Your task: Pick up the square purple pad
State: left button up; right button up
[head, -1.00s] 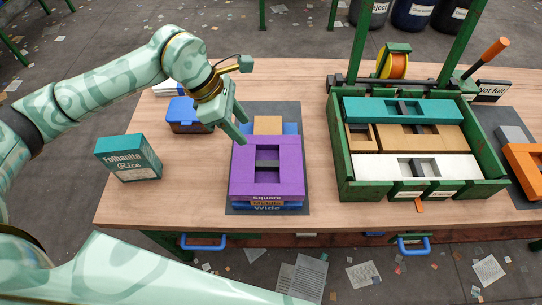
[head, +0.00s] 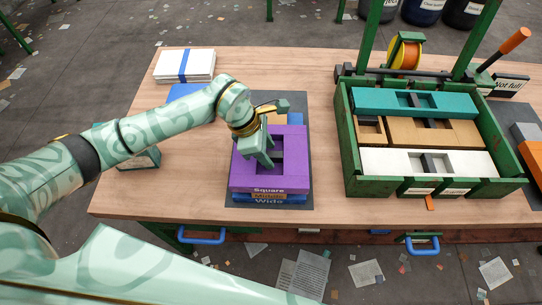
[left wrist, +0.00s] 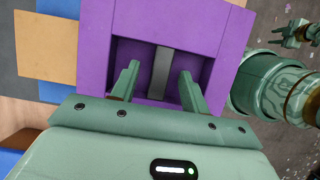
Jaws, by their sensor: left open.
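The square purple pad (head: 298,165) lies on top of a stack, its front label reading "Square". It is a thick frame with a central opening crossed by a grey bar, which shows clearly in the left wrist view (left wrist: 161,68). Under the pad are a tan pad (head: 267,196) labelled "Middle" and a blue pad (head: 270,202) labelled "Wide". My left gripper (head: 262,162) is over the purple pad's opening. In the left wrist view its fingers (left wrist: 157,76) are open, one on each side of the grey bar, apart from it.
The stack sits on a dark mat (head: 235,203). A green crate (head: 368,187) with teal, tan and white pads stands to the right. A blue-banded white stack (head: 185,65) lies at the back left. A rice box (head: 146,160) is partly behind my left arm.

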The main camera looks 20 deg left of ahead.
aim_at(278, 155)
pick_arm(q)
jog(key=shift+d+f, duration=0.1)
jog(key=shift+f, duration=0.15)
grip_shut()
jog(key=shift+r, duration=0.1)
jog(key=r+p, duration=0.1)
jog(key=r, duration=0.3)
jog(key=shift+s+d+r+p, duration=0.15)
jog(key=shift+d+p, duration=0.05)
jog(key=shift+p, duration=0.15)
jog(key=s+d+r+p, duration=0.3)
jog(key=s+d+r, duration=0.5)
jog(key=s+d, duration=0.1)
jog(key=shift+s+r, duration=0.35)
jog(key=shift+s, duration=0.05)
jog(key=shift+d, duration=0.1)
